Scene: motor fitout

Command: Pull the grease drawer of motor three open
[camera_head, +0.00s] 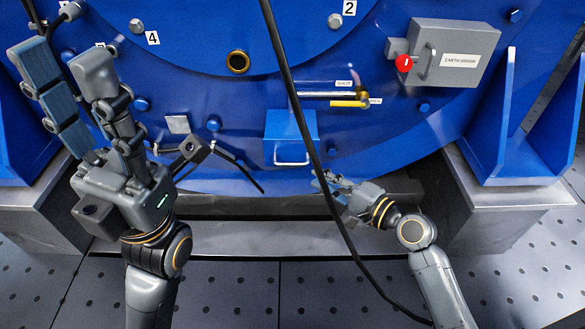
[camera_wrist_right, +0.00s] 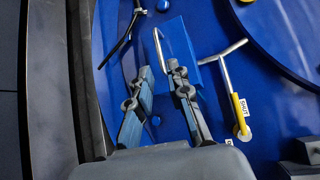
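The grease drawer (camera_head: 282,127) is a blue box low on the blue motor housing, with a silver bar handle (camera_head: 291,163) on its front. It looks closed. In the right wrist view the drawer (camera_wrist_right: 178,43) and its upright-looking handle (camera_wrist_right: 158,48) lie just beyond the fingertips. My right gripper (camera_head: 318,180) is just below and right of the handle; its fingers (camera_wrist_right: 158,72) are open, with the handle's near end in line with the gap. Contact cannot be told. My left gripper (camera_head: 62,60) is open, empty and raised at the left, away from the drawer.
A black cable (camera_head: 290,90) hangs across the drawer's right side and past my right gripper. Above the drawer is a valve with a yellow lever (camera_head: 348,103) and SHUT label. A grey earth-switch box (camera_head: 455,40) with red knob is upper right. Blue brackets (camera_head: 510,150) flank the motor.

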